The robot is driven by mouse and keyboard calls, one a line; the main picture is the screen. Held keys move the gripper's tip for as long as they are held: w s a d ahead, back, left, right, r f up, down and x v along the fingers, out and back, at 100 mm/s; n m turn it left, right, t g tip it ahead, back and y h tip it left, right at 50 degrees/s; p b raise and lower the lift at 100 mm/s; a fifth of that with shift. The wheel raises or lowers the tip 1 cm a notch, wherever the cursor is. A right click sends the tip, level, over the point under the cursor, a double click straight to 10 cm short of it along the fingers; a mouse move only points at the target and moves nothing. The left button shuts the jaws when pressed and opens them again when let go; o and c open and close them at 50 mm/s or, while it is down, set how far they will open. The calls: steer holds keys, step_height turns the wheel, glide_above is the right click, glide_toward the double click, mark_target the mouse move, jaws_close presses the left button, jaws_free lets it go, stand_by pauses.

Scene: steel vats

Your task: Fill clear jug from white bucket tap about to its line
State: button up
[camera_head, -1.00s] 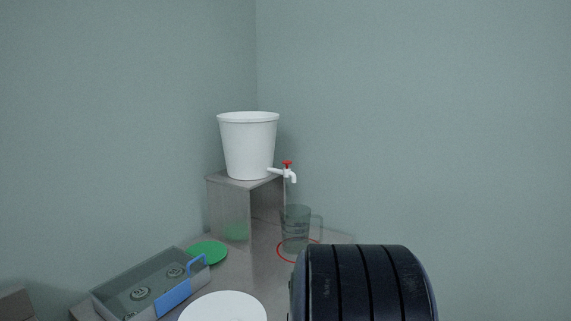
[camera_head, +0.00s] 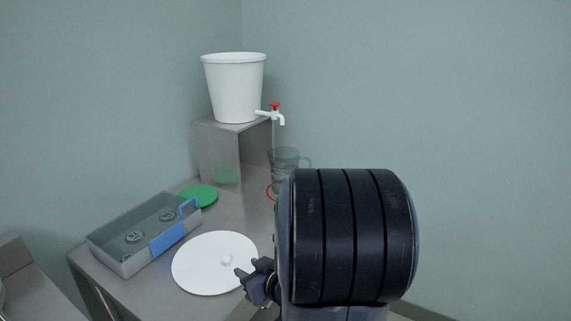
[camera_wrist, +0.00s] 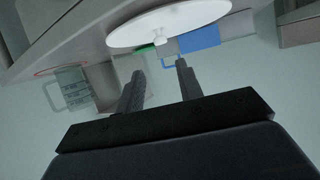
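The white bucket (camera_head: 234,88) stands on a grey box-like stand in the far corner. Its white tap (camera_head: 271,115) with a red handle (camera_head: 275,105) points right. The clear jug (camera_head: 284,160) stands below the tap, inside a red ring (camera_head: 270,192); my arm hides its lower part. In the wrist view the jug (camera_wrist: 68,90) appears inverted at left, with its handle and level marks showing. Its contents cannot be made out. My gripper (camera_head: 255,275) is beside the white round lid, apart from the jug. In the wrist view my gripper (camera_wrist: 158,78) is open with nothing between its fingers.
The white round lid (camera_head: 205,270) with a knob lies at the table front. A grey tray (camera_head: 110,258) with a blue handle and a green disc (camera_head: 200,196) lie at left. The steel stand (camera_head: 216,150) carries the bucket. Another surface (camera_head: 30,285) is at lower left.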

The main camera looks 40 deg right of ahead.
steer(key=w+d+r+h+p, duration=0.1)
steer(key=d+r+h, duration=0.1)
steer(key=d+r, duration=0.1)
steer(key=w+d+r+g+h+p, duration=0.1)
steer(key=w+d+r+h+p, duration=0.1)
steer(key=d+r, duration=0.1)
steer(key=w+d+r+m+g+h+p, duration=0.1)
steer(key=d+r, duration=0.3)
steer(key=d, duration=0.1)
steer(key=shift+w+d+h+p, duration=0.1)
steer(key=shift+w+h+p, duration=0.2)
steer(key=shift+w+h, duration=0.1)
jaws_close()
steer(key=w+d+r+m+g+h+p, duration=0.1)
steer(key=d+r+m+g+h+p, duration=0.15)
steer(key=r, duration=0.55)
steer(key=a+r+n+g+y+p, duration=0.1)
steer(key=a+r+g+y+p, duration=0.3)
steer(key=r, duration=0.8)
steer(key=s+a+r+n+y+p, duration=0.2)
steer(key=a+r, duration=0.4)
steer(key=s+a+r+n+g+y+p, duration=0.1)
steer(key=a+r+n+y+p, duration=0.1)
steer(key=a+r, duration=0.4)
steer(key=shift+s+a+r+y+p, duration=0.35)
steer(key=shift+s+a+p, duration=0.05)
steer(key=shift+a, duration=0.4)
steer(key=shift+g, duration=0.25)
